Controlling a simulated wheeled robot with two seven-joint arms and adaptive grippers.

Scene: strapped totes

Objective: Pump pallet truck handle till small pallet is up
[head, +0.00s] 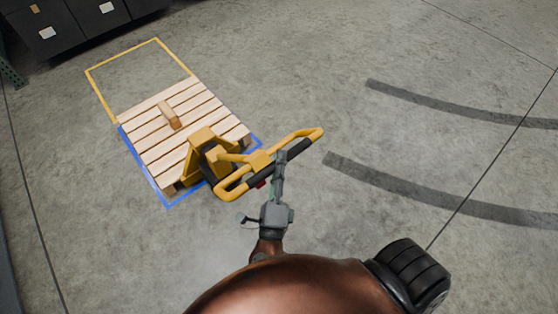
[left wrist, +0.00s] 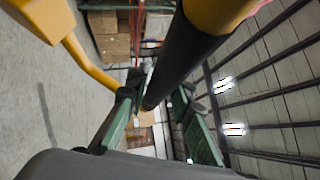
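The small wooden pallet (head: 160,143) lies inside a blue outline, left of centre in the head view. A wooden block (head: 169,115) rests on its slats. Whether the pallet is clear of the floor is hard to tell. The yellow pallet truck (head: 203,152) stands at its near end. Its looped handle (head: 262,164) tilts towards me. My left gripper (head: 279,160) is at the handle's black grip and appears shut on it. In the left wrist view the fingers (left wrist: 158,97) are on either side of the black grip (left wrist: 190,62). My right gripper is out of view.
A yellow floor outline (head: 157,39) lies empty beyond the pallet. Dark cabinets (head: 75,25) stand at the upper left. The concrete floor to the right is clear, with dark curved marks (head: 430,190).

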